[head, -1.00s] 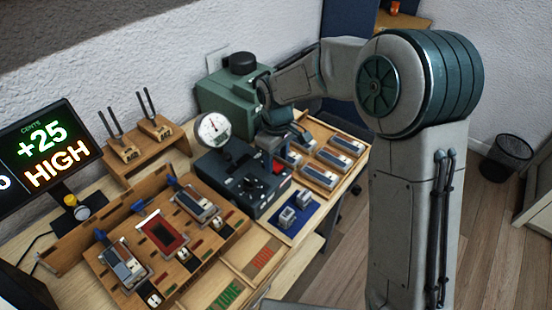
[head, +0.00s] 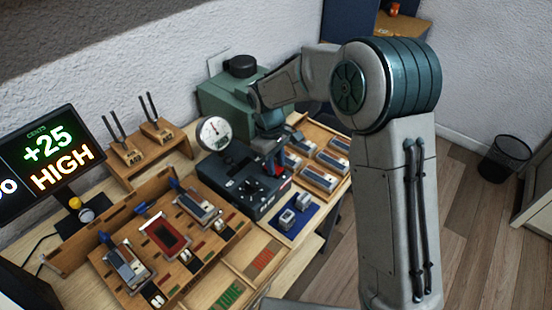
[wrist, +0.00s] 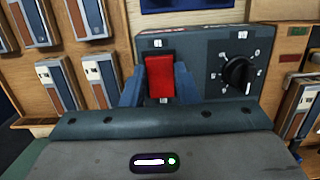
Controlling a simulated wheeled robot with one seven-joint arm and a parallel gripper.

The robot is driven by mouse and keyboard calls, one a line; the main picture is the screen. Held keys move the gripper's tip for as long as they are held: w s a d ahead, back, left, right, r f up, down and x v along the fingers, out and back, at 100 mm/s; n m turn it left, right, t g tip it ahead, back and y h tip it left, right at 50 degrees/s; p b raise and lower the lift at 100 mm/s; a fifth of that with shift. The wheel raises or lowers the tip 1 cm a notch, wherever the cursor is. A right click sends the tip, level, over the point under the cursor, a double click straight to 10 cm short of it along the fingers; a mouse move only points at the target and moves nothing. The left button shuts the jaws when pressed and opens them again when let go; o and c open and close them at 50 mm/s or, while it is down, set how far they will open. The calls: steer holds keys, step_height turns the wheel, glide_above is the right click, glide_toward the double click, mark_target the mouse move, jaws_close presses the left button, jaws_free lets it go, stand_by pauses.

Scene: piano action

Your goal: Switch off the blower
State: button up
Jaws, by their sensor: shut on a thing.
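The blower is a dark box (head: 237,184) with a round dial gauge (head: 214,132) at its back. Its front panel shows in the wrist view, with a red rocker switch (wrist: 160,77) and a black rotary knob (wrist: 239,73). My gripper (wrist: 159,86) has one blue-grey finger on each side of the red switch and is shut on it. In the head view my gripper (head: 272,160) is at the right side of the blower box. The switch is mostly hidden there by my gripper. I cannot tell which way the rocker is tilted.
A wooden tray of several grey blocks (head: 320,178) stands right of the blower, and a blue mat (head: 291,222) lies in front. A wooden rack (head: 181,263) is at front left. A screen (head: 45,155) reads "+25 HIGH". A green machine (head: 225,94) stands behind.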

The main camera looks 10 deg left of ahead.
steer(key=shift+o, duration=0.2)
steer(key=shift+w+a+r+g+h+p, duration=0.1)
steer(key=shift+a+g+h+p, duration=0.15)
steer(key=shift+h+p, duration=0.3)
steer(key=shift+d, duration=0.1)
steer(key=shift+c, duration=0.2)
steer(key=o, duration=1)
steer(key=b+v, duration=0.1)
steer(key=v, duration=1.2)
steer(key=shift+w+r, duration=0.2)
steer(key=shift+r, duration=0.15)
